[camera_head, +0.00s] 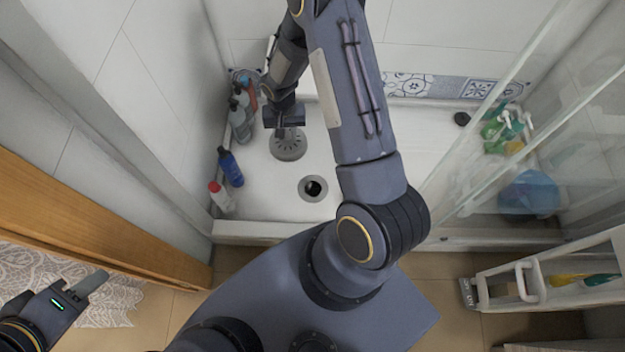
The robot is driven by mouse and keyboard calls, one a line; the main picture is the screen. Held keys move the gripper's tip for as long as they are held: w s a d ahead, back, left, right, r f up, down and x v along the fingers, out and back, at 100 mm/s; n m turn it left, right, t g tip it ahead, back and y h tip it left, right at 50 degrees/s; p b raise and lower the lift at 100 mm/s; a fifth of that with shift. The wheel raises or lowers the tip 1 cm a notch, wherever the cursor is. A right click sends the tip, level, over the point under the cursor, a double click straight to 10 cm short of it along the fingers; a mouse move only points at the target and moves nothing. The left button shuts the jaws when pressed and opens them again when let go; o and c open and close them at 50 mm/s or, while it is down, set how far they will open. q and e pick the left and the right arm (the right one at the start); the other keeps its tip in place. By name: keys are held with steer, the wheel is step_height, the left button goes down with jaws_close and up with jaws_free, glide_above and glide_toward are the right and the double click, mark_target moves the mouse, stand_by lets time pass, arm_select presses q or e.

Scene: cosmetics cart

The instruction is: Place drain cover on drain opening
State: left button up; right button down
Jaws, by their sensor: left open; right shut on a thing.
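The grey round drain cover (288,147) with slots is at the far left part of the white shower tray. My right gripper (287,124) is above it and shut on it; the fingertips are partly hidden by the gripper body. I cannot tell whether the cover touches the tray floor. The drain opening (313,188), a dark hole with a metal ring, lies uncovered, nearer to me and slightly right of the cover. My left gripper (60,291) is open and empty at the lower left, outside the shower.
Several bottles, including a blue one (231,166) and a red-capped one (219,197), stand along the tray's left wall. A glass panel (510,130) bounds the right. Green bottles (500,128) and a blue basin (529,193) show there. A white cart (560,275) stands lower right.

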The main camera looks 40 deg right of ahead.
steer(key=s+d+f+m+b, duration=0.2)
steer(key=f+b, duration=0.6)
steer(key=f, duration=0.8)
steer(key=s+d+f+m+b, duration=0.2)
steer(key=f+b, duration=0.6)
steer(key=f, duration=0.9)
steer(key=shift+d+f+m+b, duration=0.15)
steer(key=shift+d+m+b, duration=0.25)
steer(key=shift+d+m, duration=0.65)
steer(key=shift+s+d, duration=0.1)
steer(key=shift+f+b, duration=0.6)
steer(key=shift+f, duration=0.05)
steer(key=c, duration=1.1)
jaws_free()
steer(key=shift+r+p, duration=1.7)
steer(key=shift+r, duration=2.25)
steer(key=shift+r, duration=0.1)
